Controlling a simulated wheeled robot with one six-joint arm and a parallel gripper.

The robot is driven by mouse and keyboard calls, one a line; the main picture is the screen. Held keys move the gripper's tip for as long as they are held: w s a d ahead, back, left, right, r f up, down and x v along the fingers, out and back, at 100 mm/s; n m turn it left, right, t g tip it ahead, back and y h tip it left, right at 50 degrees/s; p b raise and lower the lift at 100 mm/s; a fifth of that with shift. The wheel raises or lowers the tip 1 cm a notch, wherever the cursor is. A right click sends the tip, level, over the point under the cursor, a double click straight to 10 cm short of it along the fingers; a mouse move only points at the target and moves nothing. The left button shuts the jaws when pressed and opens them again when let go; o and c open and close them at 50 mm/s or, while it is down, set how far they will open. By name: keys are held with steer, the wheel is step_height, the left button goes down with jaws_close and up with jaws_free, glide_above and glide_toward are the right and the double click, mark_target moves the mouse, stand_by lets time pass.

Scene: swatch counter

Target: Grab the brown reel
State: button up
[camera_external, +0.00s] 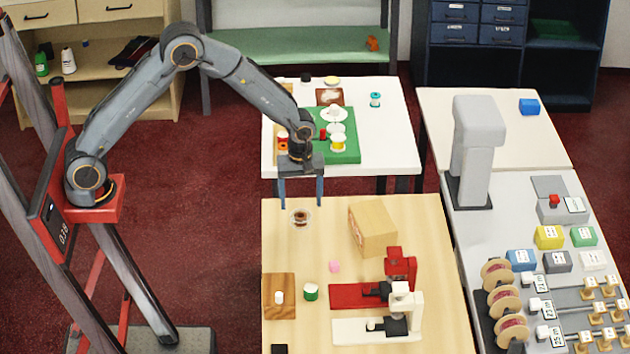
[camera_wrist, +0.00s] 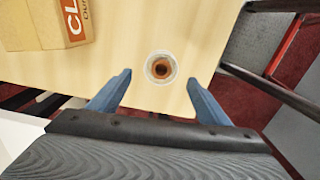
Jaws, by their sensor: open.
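The brown reel (camera_external: 300,218) stands near the far left edge of the wooden table. It has a brown core and a pale, clear-looking round rim. In the wrist view the reel (camera_wrist: 161,69) shows from above, just beyond the fingertips and roughly centred between them. My gripper (camera_external: 301,203) is open and empty, pointing down above the reel. Its two blue fingers also show in the wrist view (camera_wrist: 158,80), one on each side and apart from the reel. The exact height of the fingertips above the table is hard to tell.
A cardboard box (camera_external: 373,230) stands to the right of the reel. Red and white machines (camera_external: 356,296) stand at right. Bare wood surrounds the reel.

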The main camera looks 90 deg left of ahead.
mark_target(301, 213)
steer(key=f, duration=0.1)
steer(key=f+p, duration=0.2)
steer(key=f, duration=0.1)
steer(key=shift+s+d, duration=0.1)
steer(key=shift+d, duration=0.2)
steer(key=shift+f, duration=0.6)
steer(key=c, duration=1.1)
